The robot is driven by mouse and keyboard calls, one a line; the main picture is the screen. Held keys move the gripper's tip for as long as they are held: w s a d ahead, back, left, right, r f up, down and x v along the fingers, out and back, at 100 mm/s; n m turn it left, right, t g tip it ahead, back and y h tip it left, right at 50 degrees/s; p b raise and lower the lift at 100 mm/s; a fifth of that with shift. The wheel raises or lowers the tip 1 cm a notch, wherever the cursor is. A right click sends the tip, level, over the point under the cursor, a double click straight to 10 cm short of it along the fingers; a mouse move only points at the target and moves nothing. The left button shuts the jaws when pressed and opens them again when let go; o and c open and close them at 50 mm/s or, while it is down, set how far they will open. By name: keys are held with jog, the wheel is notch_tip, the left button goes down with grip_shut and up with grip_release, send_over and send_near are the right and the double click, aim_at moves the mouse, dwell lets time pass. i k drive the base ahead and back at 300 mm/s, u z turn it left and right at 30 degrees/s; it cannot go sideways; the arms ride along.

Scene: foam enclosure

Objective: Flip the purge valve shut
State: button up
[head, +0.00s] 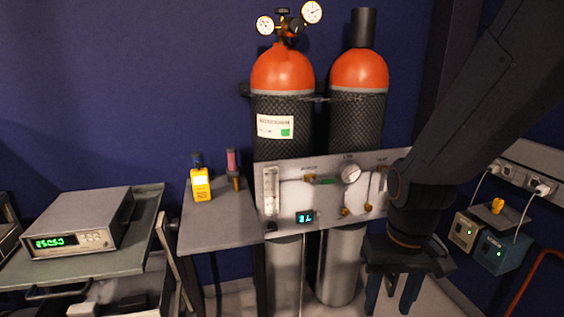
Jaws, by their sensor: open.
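A pale valve panel (285,221) is fixed in front of two gas cylinders. It carries a flow tube (270,190), a round gauge (351,173), a small lit display (305,217) and several brass fittings, including one at the upper left (310,178) and one low down (346,211). The labels are too small to read surely, so I cannot tell which fitting is the purge valve or how its handle stands. My gripper (392,294) points down, open and empty, low at the panel's right. My arm hides the panel's right end.
Two orange-topped cylinders (283,70) stand behind the panel, one with gauges on top. A grey side table (215,230) holds a yellow meter (200,184). A bench (60,272) with an instrument stands left. Boxes with cables (502,250) are at right.

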aim_at(325, 182)
jog(key=z, duration=0.6)
jog(key=i, duration=1.15)
jog(key=u, duration=0.6)
